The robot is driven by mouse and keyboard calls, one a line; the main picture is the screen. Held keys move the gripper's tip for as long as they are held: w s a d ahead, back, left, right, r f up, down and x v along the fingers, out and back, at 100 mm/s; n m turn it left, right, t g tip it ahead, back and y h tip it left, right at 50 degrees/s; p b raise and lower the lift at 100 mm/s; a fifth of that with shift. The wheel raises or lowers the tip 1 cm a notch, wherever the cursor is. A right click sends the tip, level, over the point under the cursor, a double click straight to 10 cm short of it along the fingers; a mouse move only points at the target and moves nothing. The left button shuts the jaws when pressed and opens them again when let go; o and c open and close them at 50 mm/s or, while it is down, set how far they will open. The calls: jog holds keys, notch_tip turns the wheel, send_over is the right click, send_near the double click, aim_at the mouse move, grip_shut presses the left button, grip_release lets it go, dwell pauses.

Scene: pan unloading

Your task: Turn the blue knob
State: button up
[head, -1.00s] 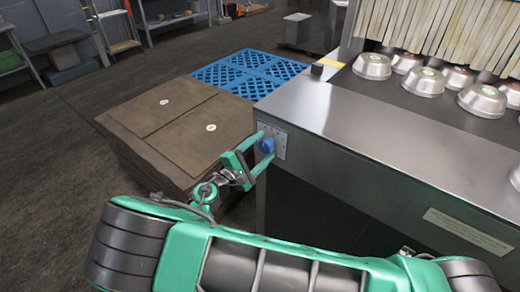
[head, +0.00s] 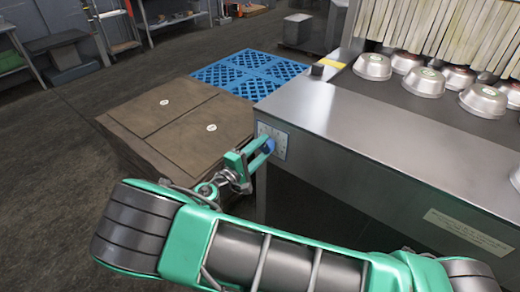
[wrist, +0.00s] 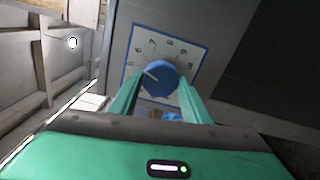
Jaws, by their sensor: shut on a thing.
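The blue knob (head: 269,145) sits on a pale dial plate (head: 280,141) on the end face of the steel machine. In the wrist view the knob (wrist: 160,77) shows a white pointer line aimed to the left and slightly up, with marks around it on the blue-edged plate (wrist: 190,60). My gripper (head: 262,149) is green and shut on the knob. In the wrist view one finger is on each side of the knob (wrist: 160,92). The fingertips are partly hidden beside the knob.
The steel machine top (head: 340,115) carries several metal pans (head: 372,66) at the right. Brown boxes (head: 180,125) stand left of the knob, close to my arm. A blue pallet (head: 250,70) lies behind them. Open floor is at the left.

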jog(key=m, duration=0.3)
jog(key=shift+m, duration=0.3)
jog(key=shift+d+f+m, duration=0.1)
jog(key=shift+m, duration=1.8)
jog(key=o, duration=1)
jog(key=shift+f, duration=0.1)
jog(key=shift+o, duration=0.2)
jog(key=shift+s, duration=0.1)
jog(key=v, duration=1)
jog(key=shift+s+a, duration=0.2)
jog(key=shift+a, duration=0.1)
jog(key=shift+w, duration=0.1)
